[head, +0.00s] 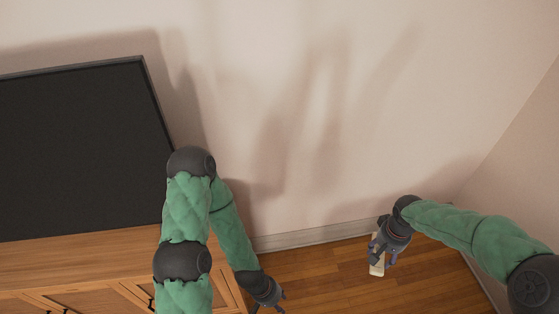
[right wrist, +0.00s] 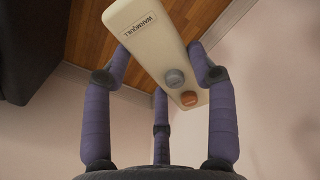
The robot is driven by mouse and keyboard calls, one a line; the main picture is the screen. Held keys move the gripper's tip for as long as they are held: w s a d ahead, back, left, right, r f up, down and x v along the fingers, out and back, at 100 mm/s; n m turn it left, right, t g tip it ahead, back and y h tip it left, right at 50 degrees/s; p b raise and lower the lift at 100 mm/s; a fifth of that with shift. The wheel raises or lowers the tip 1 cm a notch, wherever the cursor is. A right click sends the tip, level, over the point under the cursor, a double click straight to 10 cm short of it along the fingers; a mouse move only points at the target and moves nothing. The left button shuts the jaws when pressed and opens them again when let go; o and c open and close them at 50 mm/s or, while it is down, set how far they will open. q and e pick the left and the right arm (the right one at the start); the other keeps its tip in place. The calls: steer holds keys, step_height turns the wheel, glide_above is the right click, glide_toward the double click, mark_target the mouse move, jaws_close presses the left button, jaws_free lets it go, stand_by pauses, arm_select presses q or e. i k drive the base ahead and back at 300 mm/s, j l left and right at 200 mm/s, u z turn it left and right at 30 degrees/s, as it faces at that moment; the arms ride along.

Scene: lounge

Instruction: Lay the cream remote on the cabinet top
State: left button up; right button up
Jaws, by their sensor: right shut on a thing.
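The cream remote (right wrist: 155,50) is held between the purple fingers of my right gripper (right wrist: 165,75) in the right wrist view. It has printed lettering, a grey knob and an orange-brown knob. In the head view, my right gripper (head: 383,258) holds the remote (head: 377,269) over the wood floor, at the right. The wooden cabinet top (head: 90,256) is at the lower left, well apart from the remote. My left gripper (head: 268,303) hangs just right of the cabinet's end, with its fingers apart and empty; the picture's bottom edge partly cuts it off.
A large black television (head: 80,145) stands on the cabinet top toward the back. My left arm crosses in front of the cabinet's right end. The wood floor (head: 325,275) between cabinet and right gripper is clear. A wall (head: 300,100) with a pale baseboard closes the back.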

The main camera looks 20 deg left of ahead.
mark_target(125, 263)
steer(key=k+j+u, duration=0.15)
steer(key=u, duration=0.3)
steer(key=j+u, duration=0.5)
steer(key=k+j+u, duration=0.1)
steer(key=j+u, duration=0.15)
steer(key=u, duration=0.2)
steer(key=j+u, duration=0.35)
steer(key=u, duration=0.15)
